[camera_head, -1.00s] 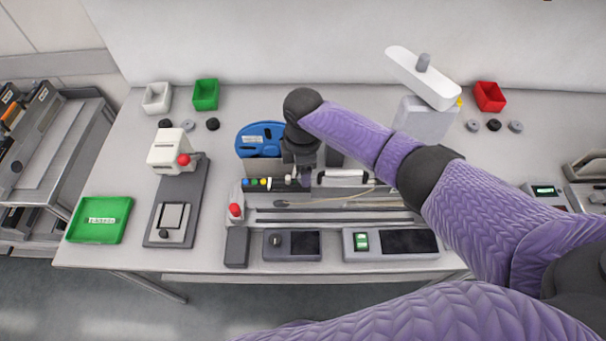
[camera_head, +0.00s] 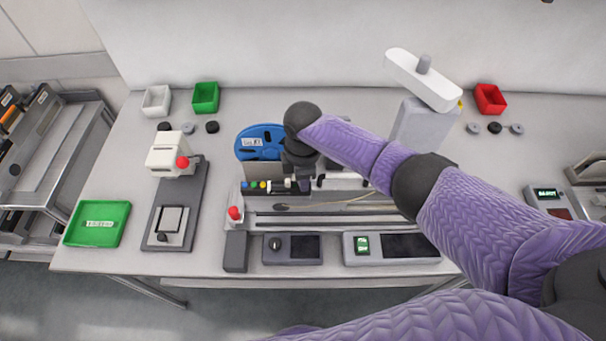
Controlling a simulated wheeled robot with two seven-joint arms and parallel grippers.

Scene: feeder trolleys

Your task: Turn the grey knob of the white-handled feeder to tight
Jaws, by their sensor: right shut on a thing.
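The feeder (camera_head: 262,186) lies across the middle of the table, with a row of coloured buttons and a blue reel (camera_head: 258,142) behind it. Part of its white handle (camera_head: 345,184) shows just right of my right gripper. My right gripper (camera_head: 304,184) points down onto the feeder between the buttons and the handle. Its jaws are shut on the grey knob, which the gripper itself hides. I cannot see how far the knob is turned. My left gripper is out of view.
A red-knobbed press (camera_head: 173,160) and a green tray (camera_head: 96,224) stand to the left. Control boxes (camera_head: 291,247) line the front edge. A white-topped stand (camera_head: 423,123) is behind my right arm. Small bins and loose dark and grey caps lie along the back.

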